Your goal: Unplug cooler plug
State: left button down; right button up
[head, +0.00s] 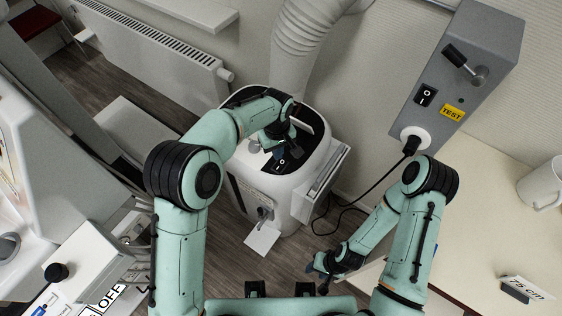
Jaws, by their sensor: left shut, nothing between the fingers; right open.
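The black cooler plug (411,145) sits in a round white socket (424,136) on the front of a grey wall box (458,75). Its black cable (372,188) runs down left towards the floor beside the white cooler (296,205). My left gripper (277,154) is shut and empty, over the cooler's dark top by a black I/O switch (282,163); I cannot tell whether it touches. My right gripper (322,276) is open and empty, low and well below left of the plug, near the table's left edge. My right forearm passes just below the plug.
The grey box also carries a lever (466,62), an I/O switch (426,95) and a yellow TEST label (453,112). A pale table (490,215) at right holds a white mug (543,185) and a "75 cm" sign (527,287). A thick white hose (299,45) rises behind the cooler.

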aim_at(410, 149)
jog(key=k+j, duration=0.15)
jog(key=k, duration=0.35)
jog(key=k+j, duration=0.2)
jog(key=k, duration=0.3)
